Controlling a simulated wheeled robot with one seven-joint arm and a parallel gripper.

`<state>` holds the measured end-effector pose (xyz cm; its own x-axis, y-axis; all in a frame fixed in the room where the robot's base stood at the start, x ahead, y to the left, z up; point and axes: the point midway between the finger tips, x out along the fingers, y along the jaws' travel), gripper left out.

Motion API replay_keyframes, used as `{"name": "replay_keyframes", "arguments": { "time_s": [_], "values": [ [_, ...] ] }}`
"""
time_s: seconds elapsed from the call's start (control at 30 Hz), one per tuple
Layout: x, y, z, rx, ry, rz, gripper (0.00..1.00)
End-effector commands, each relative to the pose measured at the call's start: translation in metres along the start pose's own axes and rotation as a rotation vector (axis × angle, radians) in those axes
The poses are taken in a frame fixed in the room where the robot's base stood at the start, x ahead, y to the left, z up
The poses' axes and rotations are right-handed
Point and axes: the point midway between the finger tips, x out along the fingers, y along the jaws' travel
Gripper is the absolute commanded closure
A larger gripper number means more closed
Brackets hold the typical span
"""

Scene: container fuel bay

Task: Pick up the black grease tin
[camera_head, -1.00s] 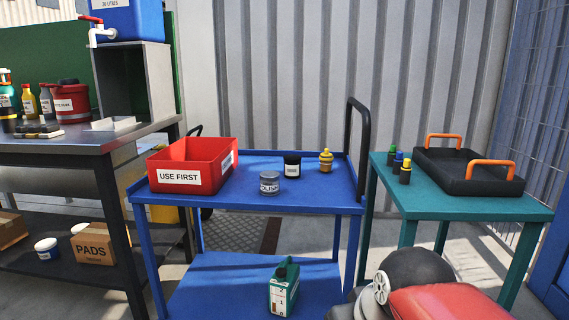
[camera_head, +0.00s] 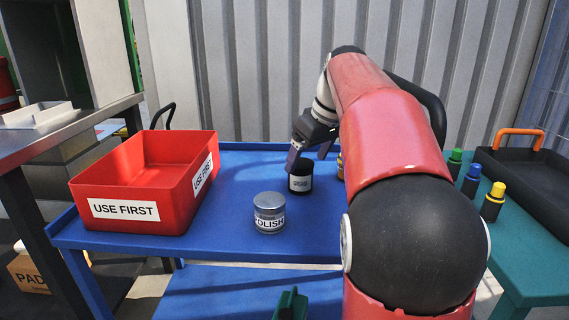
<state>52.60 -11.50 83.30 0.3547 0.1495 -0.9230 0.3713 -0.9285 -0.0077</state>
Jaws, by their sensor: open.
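The black grease tin (camera_head: 300,184) stands upright on the blue cart top (camera_head: 235,238). It is a short black tin with a white label, and its upper part is partly hidden by my gripper. My gripper (camera_head: 308,158) is open at the tin's top, pointing down from my red arm. One finger shows at the tin's upper left and the other at its upper right. I cannot tell whether the fingers touch the tin.
A grey polish tin (camera_head: 269,214) stands in front and left of the black tin. A red USE FIRST bin (camera_head: 128,212) is at the cart's left. A teal table (camera_head: 520,250) with small bottles stands right.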

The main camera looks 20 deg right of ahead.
Motion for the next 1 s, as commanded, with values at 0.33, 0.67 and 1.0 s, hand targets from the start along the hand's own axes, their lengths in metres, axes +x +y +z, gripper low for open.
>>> {"name": "replay_keyframes", "arguments": {
  "time_s": [0.33,0.67,1.0],
  "values": [
    [0.025,0.005,-0.004,-0.017,-0.005,0.000,0.18],
    [0.063,0.011,-0.006,-0.017,-0.006,-0.001,0.18],
    [0.079,0.011,-0.006,-0.016,-0.004,0.002,0.18]
  ]
}}
